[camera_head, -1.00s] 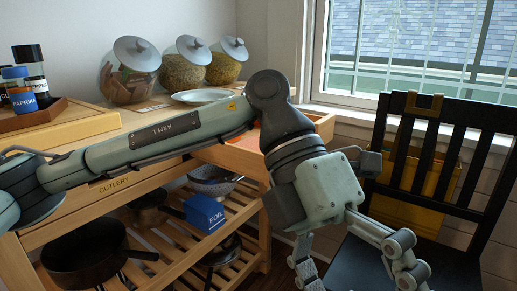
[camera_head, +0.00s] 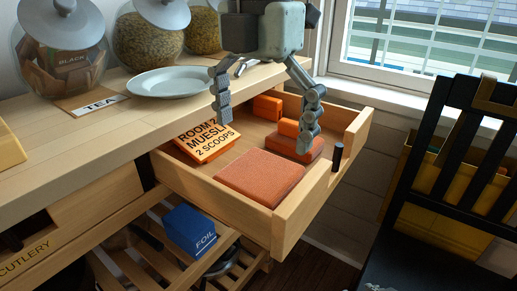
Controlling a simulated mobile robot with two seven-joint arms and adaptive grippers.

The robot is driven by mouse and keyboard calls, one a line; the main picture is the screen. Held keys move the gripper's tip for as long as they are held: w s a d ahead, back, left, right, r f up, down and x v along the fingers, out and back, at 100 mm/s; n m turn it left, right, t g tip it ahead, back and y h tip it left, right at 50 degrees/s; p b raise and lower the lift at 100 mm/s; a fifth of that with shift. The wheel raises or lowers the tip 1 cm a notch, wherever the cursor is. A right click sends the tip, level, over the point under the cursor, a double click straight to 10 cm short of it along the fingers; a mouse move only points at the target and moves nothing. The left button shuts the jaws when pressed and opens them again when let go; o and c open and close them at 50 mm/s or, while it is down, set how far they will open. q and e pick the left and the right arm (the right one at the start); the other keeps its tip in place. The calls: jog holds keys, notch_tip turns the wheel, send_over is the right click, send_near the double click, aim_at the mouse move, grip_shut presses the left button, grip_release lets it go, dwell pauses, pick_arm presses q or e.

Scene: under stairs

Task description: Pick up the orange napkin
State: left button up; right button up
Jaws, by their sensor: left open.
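A flat, square, rust-orange folded cloth, which looks like the orange napkin (camera_head: 260,178), lies in the front part of the open wooden drawer (camera_head: 291,222). My left gripper (camera_head: 265,119) is open and empty. It points down over the drawer, above and behind the napkin. Its left finger hangs near a lettered orange card or packet, and its right finger overlaps another orange object in the picture. I cannot tell whether that finger touches it. My right gripper is not in view.
The drawer also holds an orange piece lettered "ROOM 2 MUESLI 2 SCOOPS" (camera_head: 207,143), an orange block (camera_head: 268,106) and a brighter orange object (camera_head: 296,143). A plate (camera_head: 172,82) and glass jars stand on the counter. A black chair (camera_head: 452,150) stands right.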

aim_at(257, 172)
pick_arm(q)
jog(key=shift+w, duration=0.35)
jog(key=shift+a+f, duration=0.1)
jog(key=shift+f, duration=0.25)
jog(key=f, duration=0.7)
jog(key=shift+s+a, duration=0.15)
jog(key=shift+s, duration=0.05)
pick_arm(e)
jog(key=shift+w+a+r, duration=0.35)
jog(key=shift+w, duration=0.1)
pick_arm(q)
jog(key=shift+c, duration=0.5)
jog(key=shift+r, duration=0.1)
jog(key=c, duration=0.8)
